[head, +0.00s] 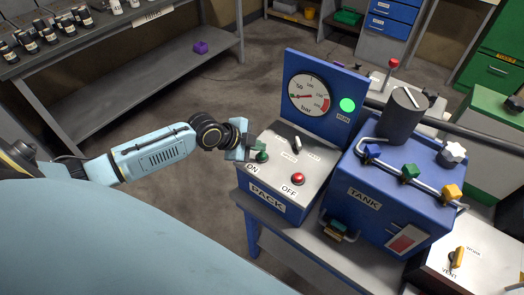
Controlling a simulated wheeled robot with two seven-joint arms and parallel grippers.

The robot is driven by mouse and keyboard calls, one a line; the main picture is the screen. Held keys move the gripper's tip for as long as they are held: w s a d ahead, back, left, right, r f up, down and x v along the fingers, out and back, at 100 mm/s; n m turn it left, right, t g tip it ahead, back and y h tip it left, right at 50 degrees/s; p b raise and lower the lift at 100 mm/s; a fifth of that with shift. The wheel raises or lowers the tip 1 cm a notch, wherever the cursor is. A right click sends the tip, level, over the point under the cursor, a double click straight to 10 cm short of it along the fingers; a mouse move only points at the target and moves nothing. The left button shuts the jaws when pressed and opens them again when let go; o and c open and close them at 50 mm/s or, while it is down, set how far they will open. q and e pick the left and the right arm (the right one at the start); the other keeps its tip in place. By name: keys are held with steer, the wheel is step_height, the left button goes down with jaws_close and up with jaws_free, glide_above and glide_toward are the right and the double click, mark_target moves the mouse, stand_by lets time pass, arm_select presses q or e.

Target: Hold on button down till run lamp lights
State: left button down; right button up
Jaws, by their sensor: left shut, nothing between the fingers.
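The blue PACK box (276,203) has a grey sloped top with a green ON button (261,156) at its left and a red OFF button (298,179) nearer its front edge. My left gripper (246,149) is shut and empty, right at the ON button's left side. I cannot tell whether it presses the button. The RUN lamp (348,105) on the upright blue panel (325,72) glows bright green. The round gauge (308,95) stands beside it, with a red needle. My right gripper is not in view.
A blue TANK box (385,215) with blue, green and yellow valve handles and a dark cylinder stands right of the PACK box. A white VENT box (470,262) is at the lower right. A shelf with small bottles (50,35) is at the upper left.

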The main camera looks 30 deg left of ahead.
mark_target(258, 156)
arm_select(q)
step_height(258, 156, up, 5)
steer(key=p, duration=0.4)
steer(key=shift+p, duration=0.35)
stand_by(0.3)
